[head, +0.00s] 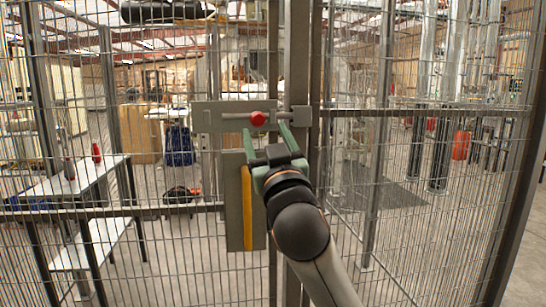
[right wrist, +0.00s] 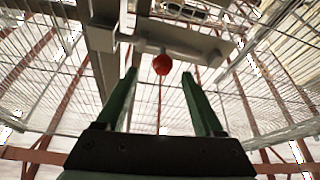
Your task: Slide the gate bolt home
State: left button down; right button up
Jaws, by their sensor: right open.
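The gate bolt is a thin grey rod (head: 234,116) with a red knob (head: 258,118), on a grey plate (head: 207,122) fixed to the mesh gate. A grey keeper block (head: 301,113) is on the post to the right. In the right wrist view, the knob (right wrist: 161,64) shows between and slightly beyond the fingertips (right wrist: 159,73), touching neither. My left gripper is not in view.
A grey panel with a yellow strip (head: 247,208) is on the gate below the bolt. Mesh fencing and dark posts (head: 297,60) surround it. Behind the mesh, a white bench (head: 75,180) holds red-topped bottles.

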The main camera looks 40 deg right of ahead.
jog(key=b+v, duration=0.3)
jog(key=v, duration=0.3)
jog(key=shift+s, duration=0.1)
dwell(0.4)
